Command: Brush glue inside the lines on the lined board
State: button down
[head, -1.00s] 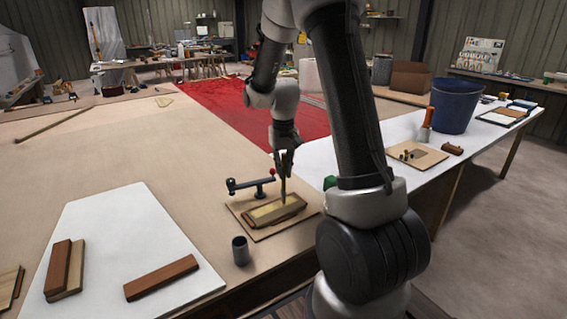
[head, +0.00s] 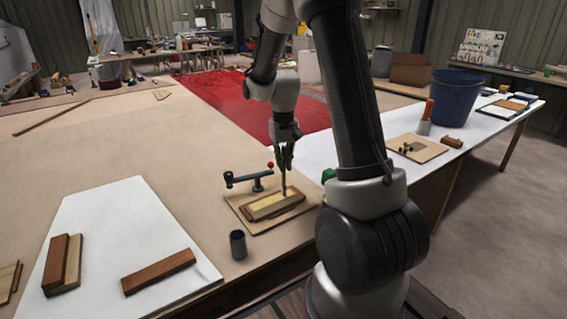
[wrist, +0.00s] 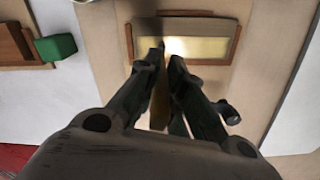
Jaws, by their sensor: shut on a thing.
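My gripper (head: 285,165) points down and is shut on a slim brush (head: 284,184), which stands nearly upright. Its tip is at the back edge of the pale wooden board (head: 262,210), near the right end. The board has a pale yellow top and a darker brown edge, and lies on a thin tan sheet (head: 240,222). In the wrist view the brush (wrist: 158,105) shows between the fingers, and the yellow face of the board (wrist: 205,48) lies beyond them, framed in brown. The lines and the extent of any glue are too small to tell.
A dark clamp (head: 248,181) with a red knob stands close behind the board. A white panel (head: 115,235) with brown wood blocks lies at left. A blue bucket (head: 455,98) stands on the right bench.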

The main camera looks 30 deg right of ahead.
aim_at(283, 147)
jog(key=shift+a+r, duration=0.15)
jog(key=shift+r, duration=3.75)
jog(key=shift+a, duration=0.1)
